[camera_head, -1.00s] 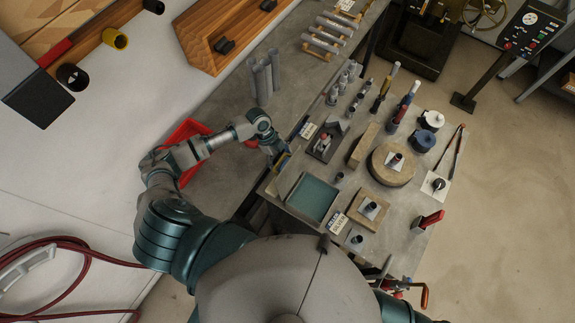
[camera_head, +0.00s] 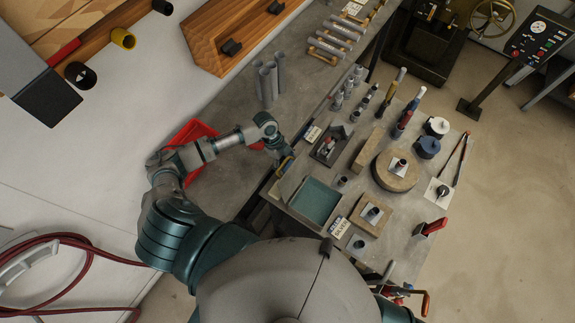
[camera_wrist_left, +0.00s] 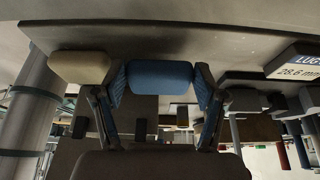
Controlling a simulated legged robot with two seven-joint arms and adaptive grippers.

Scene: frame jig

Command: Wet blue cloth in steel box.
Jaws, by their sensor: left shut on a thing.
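A blue cloth (camera_wrist_left: 160,77), folded into a small block shape, sits between the two fingers of my left gripper (camera_wrist_left: 158,95) in the left wrist view. The fingers are shut on it. In the head view my left gripper (camera_head: 284,156) is at the left edge of the bench, up and left of a shallow steel-rimmed box (camera_head: 314,200) with a teal inside. The gripper is apart from this box, and the cloth is too small to make out clearly there. I cannot tell whether the cloth is wet. My right gripper does not show.
A beige block (camera_wrist_left: 80,67) is beside the cloth in the wrist view. A red tray (camera_head: 196,133) lies behind my left forearm. Grey tubes (camera_head: 266,82) stand on the bench. A round stone disc (camera_head: 396,170) and several metal parts crowd the bench right of the box.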

